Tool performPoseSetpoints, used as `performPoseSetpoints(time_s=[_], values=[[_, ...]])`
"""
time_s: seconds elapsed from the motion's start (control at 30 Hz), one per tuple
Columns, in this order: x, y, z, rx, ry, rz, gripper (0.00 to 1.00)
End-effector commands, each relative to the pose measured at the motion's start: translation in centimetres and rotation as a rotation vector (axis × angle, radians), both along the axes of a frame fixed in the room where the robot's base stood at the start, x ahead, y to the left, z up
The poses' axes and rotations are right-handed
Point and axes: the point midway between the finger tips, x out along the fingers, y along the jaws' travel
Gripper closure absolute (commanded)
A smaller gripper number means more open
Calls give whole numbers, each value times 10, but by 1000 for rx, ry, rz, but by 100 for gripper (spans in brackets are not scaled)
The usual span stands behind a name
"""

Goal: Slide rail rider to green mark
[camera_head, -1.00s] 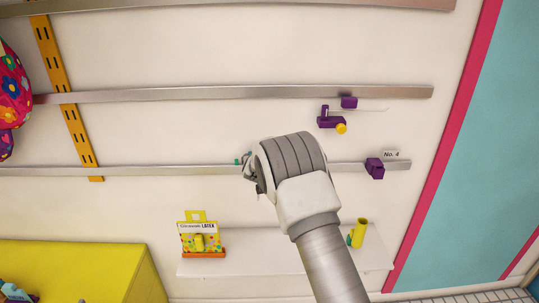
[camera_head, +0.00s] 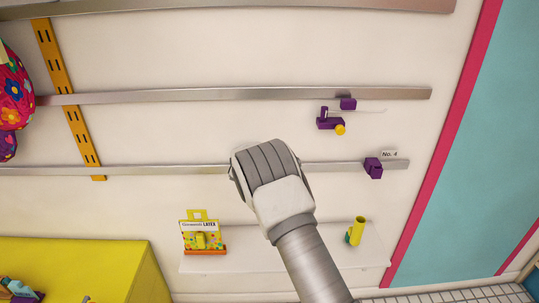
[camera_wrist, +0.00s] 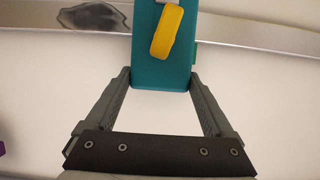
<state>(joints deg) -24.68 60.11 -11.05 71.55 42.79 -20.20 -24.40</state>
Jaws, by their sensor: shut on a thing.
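The rail rider (camera_wrist: 147,58), a teal block with a yellow lever (camera_wrist: 168,32), sits across the metal rail in the wrist view. My gripper (camera_wrist: 160,78) is closed on it, with a finger against each side of its near end. In the head view my gripper (camera_head: 264,162) is at the lower metal rail (camera_head: 335,167) and hides the rider. I can make out no green mark in either view.
A purple clamp (camera_head: 373,168) sits on the same rail at the right, by a "No. 4" label (camera_head: 389,154). A purple fitting (camera_head: 330,122) hangs above.

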Motion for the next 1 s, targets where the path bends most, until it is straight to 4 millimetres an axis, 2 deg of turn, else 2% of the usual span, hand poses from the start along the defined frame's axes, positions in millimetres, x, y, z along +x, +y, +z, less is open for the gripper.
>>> performPoseSetpoints(time_s=[0.57, 0.6, 0.67, 1.0], values=[[0, 39, 2, 0, 0, 3, 79], [0, 39, 1, 1, 0, 3, 9], [0, 38, 0, 1, 0, 2, 0], [-6, 37, 2, 0, 1, 0, 0]])
